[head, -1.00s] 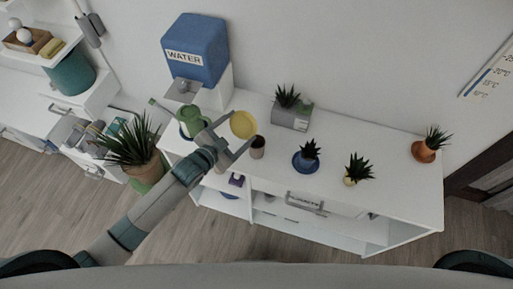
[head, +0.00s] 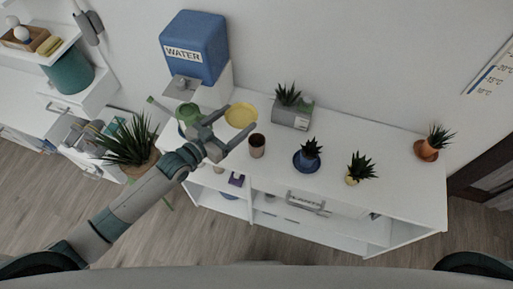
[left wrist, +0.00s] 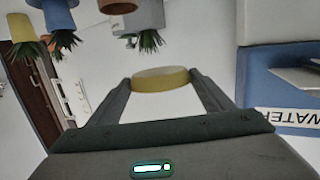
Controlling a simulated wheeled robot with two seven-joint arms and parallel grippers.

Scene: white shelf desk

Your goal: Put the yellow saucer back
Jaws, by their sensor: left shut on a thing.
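The yellow saucer (head: 241,115) is at the back left of the white shelf desk (head: 386,205), in front of the water tank. My left gripper (head: 239,118) is shut on the saucer, with one finger on either side of its rim. In the left wrist view the saucer (left wrist: 160,80) shows edge-on between the fingertips. I cannot tell whether it touches the desk top. A plant in a small yellow pot (head: 351,180) stands further right. My right gripper is not in view.
A blue water tank (head: 195,45) and a green watering can (head: 188,113) stand close by. A brown cup (head: 257,146) is just in front of the saucer.

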